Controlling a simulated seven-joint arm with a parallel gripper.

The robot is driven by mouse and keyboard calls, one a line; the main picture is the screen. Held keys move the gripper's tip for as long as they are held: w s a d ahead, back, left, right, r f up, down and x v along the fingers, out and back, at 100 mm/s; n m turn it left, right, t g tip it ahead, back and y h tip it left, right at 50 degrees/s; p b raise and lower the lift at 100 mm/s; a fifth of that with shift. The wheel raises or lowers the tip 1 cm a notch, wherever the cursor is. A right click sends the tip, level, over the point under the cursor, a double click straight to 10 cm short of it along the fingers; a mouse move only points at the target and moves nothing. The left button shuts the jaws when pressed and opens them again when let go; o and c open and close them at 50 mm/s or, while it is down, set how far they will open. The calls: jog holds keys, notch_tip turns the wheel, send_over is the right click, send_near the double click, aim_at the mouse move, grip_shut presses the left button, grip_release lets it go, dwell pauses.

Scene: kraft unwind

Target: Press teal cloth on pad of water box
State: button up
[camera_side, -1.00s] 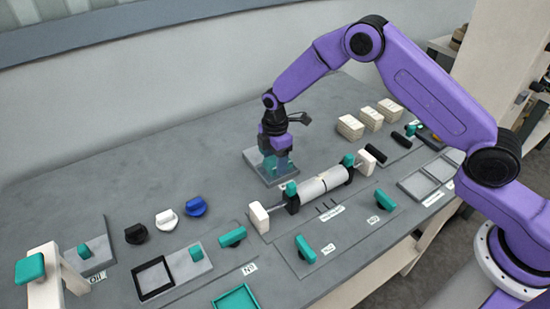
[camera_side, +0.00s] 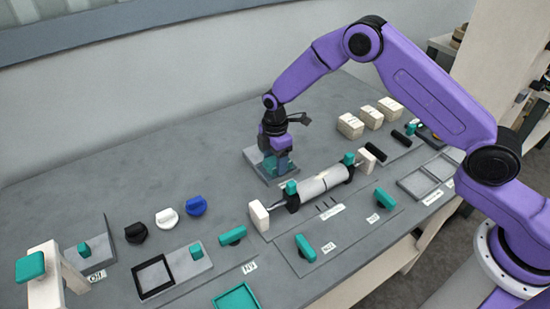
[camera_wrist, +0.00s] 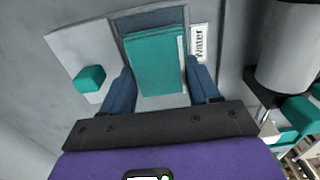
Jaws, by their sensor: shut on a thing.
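The teal cloth (camera_wrist: 155,62) is a folded flat block between the two blue fingers of my gripper (camera_wrist: 163,84) in the wrist view. My gripper is shut on it. In the side view my gripper (camera_side: 276,160) points down over the grey water box (camera_side: 256,159) at the back of the bench. The box also shows in the wrist view (camera_wrist: 82,42), with a teal knob (camera_wrist: 90,78) on its left part and the label "Water" (camera_wrist: 198,42) beside it. The cloth lies over the dark-edged pad area, which it mostly hides. I cannot tell whether it touches the pad.
A grey roller (camera_side: 324,184) on black supports stands close in front and right of my gripper. Pale blocks (camera_side: 350,126) stand behind on the right. Black, white and blue knobs (camera_side: 166,219) lie on the left. A grey block with a teal knob (camera_side: 187,263) is front left.

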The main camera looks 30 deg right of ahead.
jog(key=shift+f, duration=0.35)
dwell(0.7)
jog(key=shift+r, duration=2.55)
